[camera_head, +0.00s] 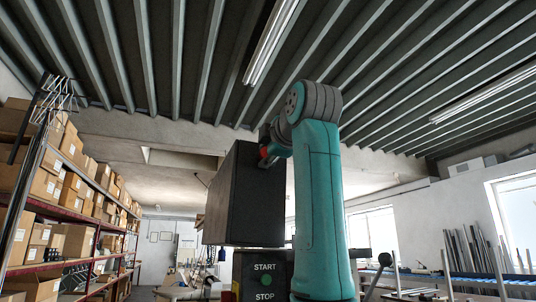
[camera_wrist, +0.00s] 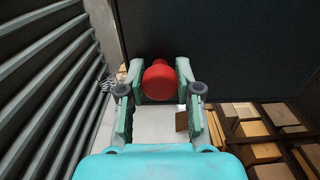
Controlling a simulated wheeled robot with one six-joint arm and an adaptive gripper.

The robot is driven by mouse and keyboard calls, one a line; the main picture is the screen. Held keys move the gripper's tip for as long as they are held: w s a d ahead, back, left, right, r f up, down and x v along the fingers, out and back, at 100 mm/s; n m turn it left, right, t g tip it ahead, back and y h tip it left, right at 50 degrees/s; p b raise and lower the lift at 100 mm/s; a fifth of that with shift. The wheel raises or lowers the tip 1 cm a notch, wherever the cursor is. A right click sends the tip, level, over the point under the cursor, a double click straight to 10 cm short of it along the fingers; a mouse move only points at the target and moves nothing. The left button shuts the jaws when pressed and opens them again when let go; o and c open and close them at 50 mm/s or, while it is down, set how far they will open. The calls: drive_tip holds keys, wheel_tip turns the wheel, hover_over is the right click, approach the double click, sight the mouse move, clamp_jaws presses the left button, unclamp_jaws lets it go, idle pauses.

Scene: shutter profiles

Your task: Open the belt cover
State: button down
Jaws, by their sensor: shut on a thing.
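The belt cover (camera_head: 245,200) is a large dark box-like panel left of my arm in the head view. It stands just above the dark control panel (camera_head: 263,282). In the wrist view the cover (camera_wrist: 235,50) is a flat dark surface filling the upper right. A red knob (camera_wrist: 159,80) sits at its lower left part. My gripper (camera_wrist: 160,85) has its two fingers on either side of the knob and is shut on it. In the head view my gripper (camera_head: 272,152) is at the cover's upper right edge, and little of the knob shows.
The control panel carries START and STOP labels and a green button (camera_head: 265,281). Shelves of cardboard boxes (camera_head: 60,185) line the left wall. A rack of metal profiles (camera_head: 480,255) stands at the right. Ceiling beams (camera_head: 200,60) run overhead.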

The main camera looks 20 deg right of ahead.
drive_tip(key=c, duration=0.8)
unclamp_jaws()
drive_tip(key=shift+o, duration=0.2)
drive_tip(key=s, duration=1.2)
drive_tip(key=shift+d, duration=0.25)
